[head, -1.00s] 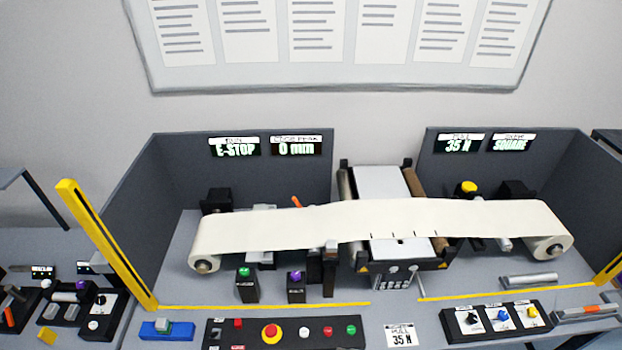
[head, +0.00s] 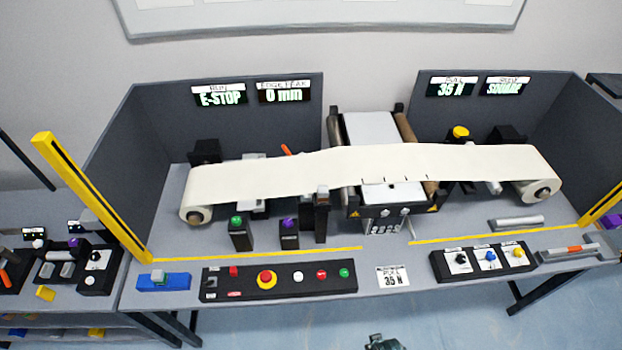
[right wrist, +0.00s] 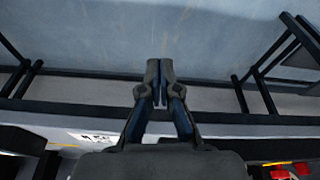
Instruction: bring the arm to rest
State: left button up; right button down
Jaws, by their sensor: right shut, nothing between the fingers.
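My right gripper (right wrist: 159,80) shows in the right wrist view with its two fingers together and nothing between them. It hangs over the floor, apart from the table's front edge. In the head view a dark part of my own arm shows at the bottom edge, in front of the table; its fingers cannot be made out there. My left gripper is in neither view.
A yellow post (head: 90,197) stands at left. The floor (head: 440,318) in front is clear.

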jog(key=s+d+f+g+b, duration=0.15)
jog(key=s+f, duration=0.25)
jog(key=f, duration=0.8)
jog(key=s+f+t+b, duration=0.1)
jog(key=s+f+b, duration=0.25)
jog(key=f, duration=0.85)
jog(key=s+d+f+g+b, duration=0.1)
jog(key=s+d+f, duration=0.1)
jog(key=s+f, duration=0.8)
jog(key=s, duration=0.3)
jog(key=shift+s+f, duration=0.2)
